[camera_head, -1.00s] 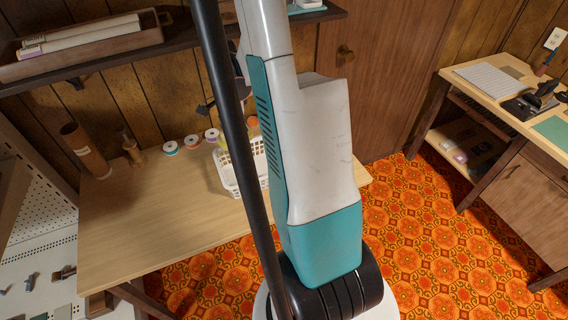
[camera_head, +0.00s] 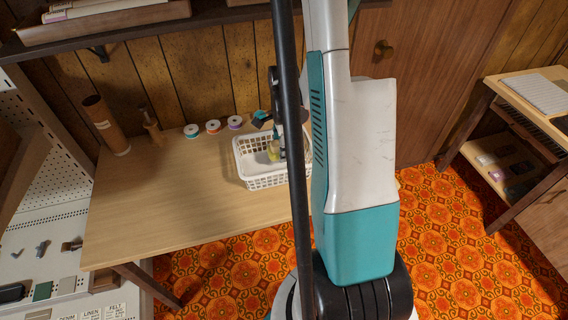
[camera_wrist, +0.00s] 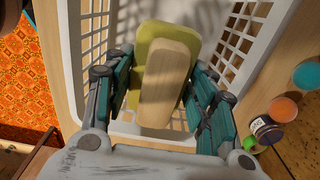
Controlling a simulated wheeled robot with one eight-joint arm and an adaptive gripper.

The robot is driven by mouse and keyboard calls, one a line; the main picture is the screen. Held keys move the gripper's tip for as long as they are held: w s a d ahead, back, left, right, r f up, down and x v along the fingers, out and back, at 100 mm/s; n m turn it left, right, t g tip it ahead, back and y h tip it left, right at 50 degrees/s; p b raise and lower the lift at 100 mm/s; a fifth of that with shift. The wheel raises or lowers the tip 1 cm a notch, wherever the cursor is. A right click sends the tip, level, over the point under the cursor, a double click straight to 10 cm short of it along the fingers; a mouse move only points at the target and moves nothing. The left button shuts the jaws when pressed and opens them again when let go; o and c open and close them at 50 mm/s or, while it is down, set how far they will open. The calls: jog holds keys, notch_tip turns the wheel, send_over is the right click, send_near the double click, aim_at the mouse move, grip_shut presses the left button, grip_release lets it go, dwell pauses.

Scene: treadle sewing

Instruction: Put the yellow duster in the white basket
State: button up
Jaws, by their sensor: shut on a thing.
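The yellow duster (camera_wrist: 192,50) is a yellow-green pad with a pale wooden block on it. My gripper (camera_wrist: 160,82) is shut on it, with teal fingers on either side. The white basket (camera_wrist: 98,45) has slatted walls, which stand around the duster and fingers in the wrist view. In the head view the basket (camera_head: 265,184) stands on the wooden table, and the duster (camera_head: 273,150) shows within its outline. I cannot tell whether the duster touches the basket floor. My arm hides the basket's right part in the head view.
Several thread spools (camera_head: 213,126) stand along the back of the table (camera_head: 170,205), left of the basket. A brown tube (camera_head: 105,125) and a wooden item (camera_head: 152,127) stand at the table's back left. The table's left and middle are clear. A shelf (camera_head: 130,32) runs above.

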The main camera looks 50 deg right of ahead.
aim_at(284, 165)
jog(key=shift+f+b, duration=1)
jog(key=shift+f, duration=2.05)
jog(key=shift+f, duration=0.15)
jog(key=o, duration=1.2)
notch_tip(284, 165, up, 12)
jog(key=p, duration=0.4)
jog(key=shift+r, duration=0.2)
